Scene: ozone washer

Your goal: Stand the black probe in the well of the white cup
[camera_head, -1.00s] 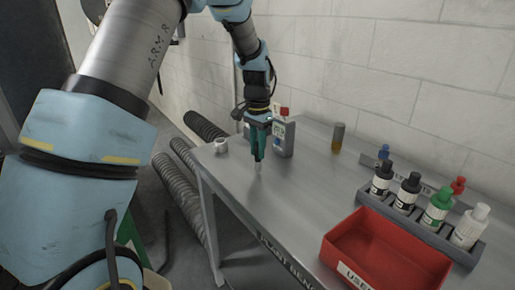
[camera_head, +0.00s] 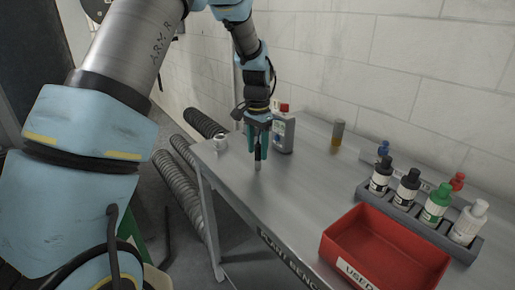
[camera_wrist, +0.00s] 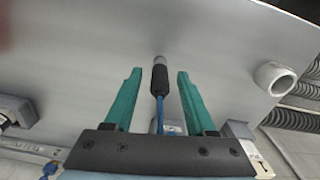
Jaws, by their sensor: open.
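The grey bench (camera_head: 235,190) is clear around the probe. An amber vial (camera_head: 338,134) is at the back. A red tray (camera_head: 385,250) and a rack (camera_head: 415,217) of bottles are at the right.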

